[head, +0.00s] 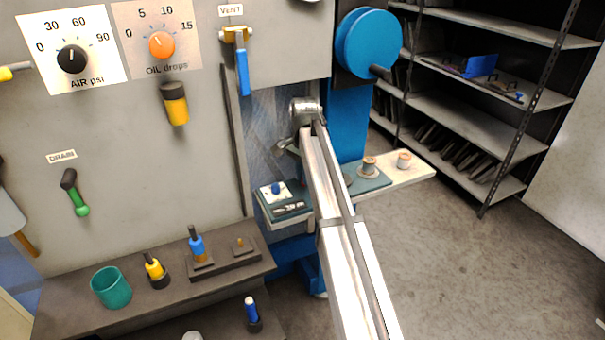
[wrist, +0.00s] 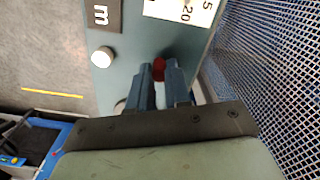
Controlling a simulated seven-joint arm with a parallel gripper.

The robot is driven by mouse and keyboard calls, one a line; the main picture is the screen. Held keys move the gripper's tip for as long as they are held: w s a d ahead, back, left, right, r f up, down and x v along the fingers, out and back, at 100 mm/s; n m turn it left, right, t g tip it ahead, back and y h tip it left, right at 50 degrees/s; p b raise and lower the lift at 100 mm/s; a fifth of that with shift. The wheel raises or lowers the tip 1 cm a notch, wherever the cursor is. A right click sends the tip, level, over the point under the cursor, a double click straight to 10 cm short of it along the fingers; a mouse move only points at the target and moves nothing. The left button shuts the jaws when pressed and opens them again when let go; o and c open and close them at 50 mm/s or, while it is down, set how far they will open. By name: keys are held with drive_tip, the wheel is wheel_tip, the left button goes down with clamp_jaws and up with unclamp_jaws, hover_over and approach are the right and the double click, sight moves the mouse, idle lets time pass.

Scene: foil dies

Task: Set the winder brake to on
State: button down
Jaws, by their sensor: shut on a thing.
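In the wrist view, both fingers of my gripper (wrist: 160,78) are closed around a small red part (wrist: 158,66) on a teal panel (wrist: 125,75). Most of the red part is hidden between the fingertips. No label naming it as the winder brake is readable, and its setting cannot be told. In the head view, my arm reaches to a small teal-topped machine box (head: 290,212) beside the workbench wall. My fingertips cannot be made out clearly there. The box carries a blue knob (head: 275,188) on a white dial plate.
A round white button (wrist: 102,57) and a dark plate marked "m" (wrist: 102,14) are on the teal panel. Blue mesh (wrist: 270,75) stands close on the right.

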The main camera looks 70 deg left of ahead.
drive_tip(key=n, duration=0.1)
drive_tip(key=w+d+n, duration=0.1)
drive_tip(key=n, duration=0.3)
drive_tip(key=shift+w+d, duration=0.15)
drive_tip(key=shift+w, duration=0.2)
drive_tip(key=shift+w+d+n, duration=0.1)
drive_tip(key=shift+w+n, duration=0.3)
drive_tip(key=shift+n, duration=0.85)
drive_tip(key=shift+w+d+n, duration=0.1)
drive_tip(key=shift+w+n, duration=0.3)
drive_tip(key=shift+n, duration=0.85)
drive_tip(key=shift+w, duration=0.1)
drive_tip(key=c, duration=1.1)
unclamp_jaws()
drive_tip(key=shift+o, duration=0.2)
wheel_tip(320, 180, up, 14)
drive_tip(key=shift+f, duration=0.1)
